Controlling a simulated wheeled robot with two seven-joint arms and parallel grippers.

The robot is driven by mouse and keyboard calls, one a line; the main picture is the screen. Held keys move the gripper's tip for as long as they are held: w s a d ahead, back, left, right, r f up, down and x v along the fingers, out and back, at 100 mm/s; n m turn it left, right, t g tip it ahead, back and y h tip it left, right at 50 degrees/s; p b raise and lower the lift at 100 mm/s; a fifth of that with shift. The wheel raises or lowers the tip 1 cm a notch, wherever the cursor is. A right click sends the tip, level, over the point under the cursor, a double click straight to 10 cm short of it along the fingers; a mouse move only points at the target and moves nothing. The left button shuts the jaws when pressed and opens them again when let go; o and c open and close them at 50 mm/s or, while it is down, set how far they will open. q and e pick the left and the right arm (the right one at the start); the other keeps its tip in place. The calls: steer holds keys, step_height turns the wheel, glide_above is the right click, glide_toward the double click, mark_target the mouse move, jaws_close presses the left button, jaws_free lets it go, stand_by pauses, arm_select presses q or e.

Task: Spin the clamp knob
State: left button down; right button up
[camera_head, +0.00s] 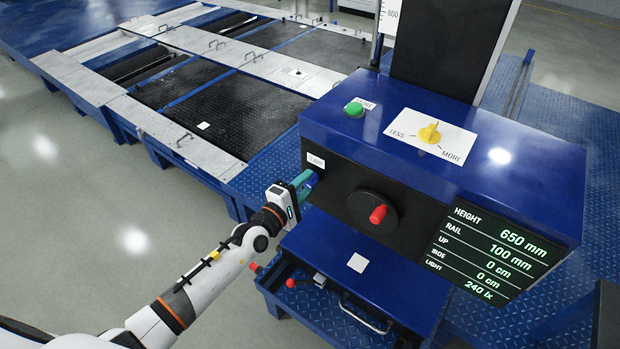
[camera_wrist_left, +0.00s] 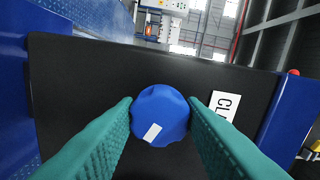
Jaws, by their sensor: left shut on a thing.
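The clamp knob is a round blue knob with a white mark on its face, and it shows in the left wrist view (camera_wrist_left: 158,112) on a black panel (camera_wrist_left: 85,75). A white label (camera_wrist_left: 224,104) is beside the knob, partly hidden by a finger. My right gripper is not in view.
The blue machine (camera_head: 470,190) carries a green button (camera_head: 354,109), a yellow dial (camera_head: 430,132), a red-handled black wheel (camera_head: 376,213) and a display (camera_head: 487,248). Below is a blue box (camera_head: 330,243) with a metal handle (camera_head: 365,316). Grey floor (camera_head: 70,220) is open at left.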

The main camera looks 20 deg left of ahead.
arm_select(q)
steer(key=shift+m+p, duration=0.4)
steer(key=shift+m, duration=0.6)
steer(key=m, duration=0.2)
steer(key=shift+r+m, duration=0.1)
steer(key=shift+m, duration=0.2)
steer(key=m, duration=0.3)
steer(key=shift+p, duration=0.3)
steer(key=shift+m, duration=0.3)
steer(key=shift+m, duration=0.7)
steer(key=shift+f+m, duration=0.25)
steer(key=shift+m, duration=0.85)
steer(key=c, duration=0.6)
jaws_free()
steer(key=shift+r, duration=0.1)
